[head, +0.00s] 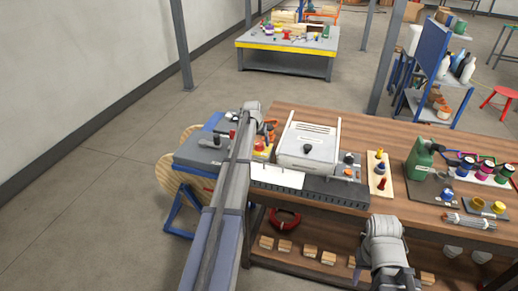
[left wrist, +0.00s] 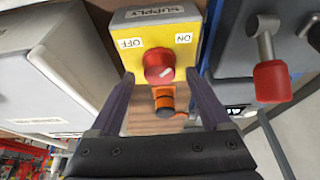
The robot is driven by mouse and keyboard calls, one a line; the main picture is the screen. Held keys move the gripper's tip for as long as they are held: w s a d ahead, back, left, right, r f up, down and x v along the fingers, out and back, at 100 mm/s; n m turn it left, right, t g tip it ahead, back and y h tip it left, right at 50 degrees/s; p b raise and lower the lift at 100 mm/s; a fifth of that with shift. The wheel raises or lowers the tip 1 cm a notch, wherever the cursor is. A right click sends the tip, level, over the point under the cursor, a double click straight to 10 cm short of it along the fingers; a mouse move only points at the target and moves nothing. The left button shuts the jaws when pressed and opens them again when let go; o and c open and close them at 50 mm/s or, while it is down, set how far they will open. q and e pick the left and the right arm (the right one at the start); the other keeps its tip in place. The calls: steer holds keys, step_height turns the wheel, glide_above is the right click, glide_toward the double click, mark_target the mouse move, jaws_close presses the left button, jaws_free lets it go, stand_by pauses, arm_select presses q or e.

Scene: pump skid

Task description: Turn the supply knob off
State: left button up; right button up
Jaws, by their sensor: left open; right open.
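In the left wrist view the labels appear upside down, ON at right and OFF at left. The white mark points toward the right side of the picture, nearer ON than OFF. My left gripper (left wrist: 159,76) is open, with one finger on each side of the knob; I cannot tell whether they touch it. In the head view my left arm partly hides the yellow plate (head: 262,152).
An orange and black round part (left wrist: 165,101) sits close below the knob. A red-tipped lever (left wrist: 271,78) stands to its right. A white-lidded case (head: 310,140) stands beside the supply box on the wooden bench (head: 340,122). A green jug (head: 420,158) stands farther right.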

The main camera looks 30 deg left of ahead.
arm_select(q)
steer(key=shift+w+f, duration=0.2)
steer(key=shift+f, duration=0.35)
arm_select(e)
steer(key=shift+f, duration=0.5)
arm_select(q)
steer(key=shift+r, duration=0.1)
steer(key=shift+c, duration=0.3)
jaws_close()
